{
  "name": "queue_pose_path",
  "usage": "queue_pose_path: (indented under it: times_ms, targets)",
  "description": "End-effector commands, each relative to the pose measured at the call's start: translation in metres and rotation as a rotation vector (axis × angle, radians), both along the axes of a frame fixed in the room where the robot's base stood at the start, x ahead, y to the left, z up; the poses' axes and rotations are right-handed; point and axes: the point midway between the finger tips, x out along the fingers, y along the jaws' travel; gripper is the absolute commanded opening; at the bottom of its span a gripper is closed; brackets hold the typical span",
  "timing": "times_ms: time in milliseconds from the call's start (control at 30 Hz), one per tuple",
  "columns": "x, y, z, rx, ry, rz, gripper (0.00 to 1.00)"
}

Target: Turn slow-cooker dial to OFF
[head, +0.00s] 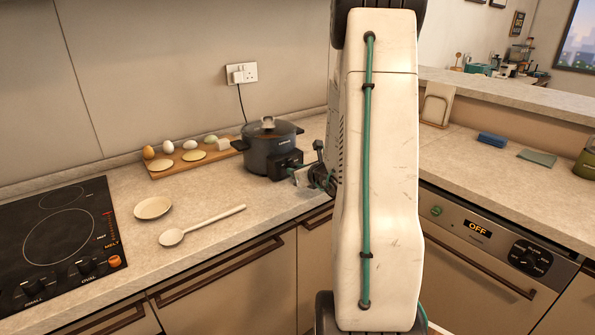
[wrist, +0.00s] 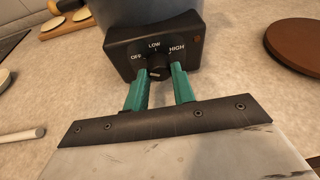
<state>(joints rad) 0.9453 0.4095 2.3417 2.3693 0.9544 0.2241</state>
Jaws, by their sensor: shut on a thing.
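The slow cooker (head: 262,153) is a dark pot with a lid and stands on the counter against the back wall. Its black control box (wrist: 125,43) fills the top middle of the wrist view, with OFF at left, LOW at top and HIGH at right. The black dial (wrist: 158,63) sits below these labels. My gripper (wrist: 159,71) has one green finger on each side of the dial and is shut on it. A pale mark shows on the dial's near end; I cannot tell which setting it points to. In the head view my arm partly hides the gripper (head: 303,178).
A board (head: 163,172) with eggs and flat rounds lies left of the cooker. A small plate (head: 153,208) and a spoon (head: 207,226) lie in front, with the cooktop (head: 60,240) farther left. A round brown board (wrist: 297,45) is at right in the wrist view.

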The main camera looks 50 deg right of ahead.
Motion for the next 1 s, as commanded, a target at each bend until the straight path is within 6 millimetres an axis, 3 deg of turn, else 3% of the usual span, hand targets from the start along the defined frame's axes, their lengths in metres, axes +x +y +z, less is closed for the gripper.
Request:
queue_pose_path:
  times_ms: [433,467,533,833,1000]
  targets:
    - [-0.001,0.000,-0.001,-0.008,0.003,-0.001,0.03]
    - [-0.001,0.000,-0.001,-0.008,0.003,-0.001,0.31]
    - [-0.001,0.000,-0.001,-0.008,0.003,-0.001,0.47]
    - [-0.002,0.001,0.000,-0.008,0.002,0.000,0.47]
    - [-0.020,0.006,0.007,-0.009,0.002,-0.002,0.47]
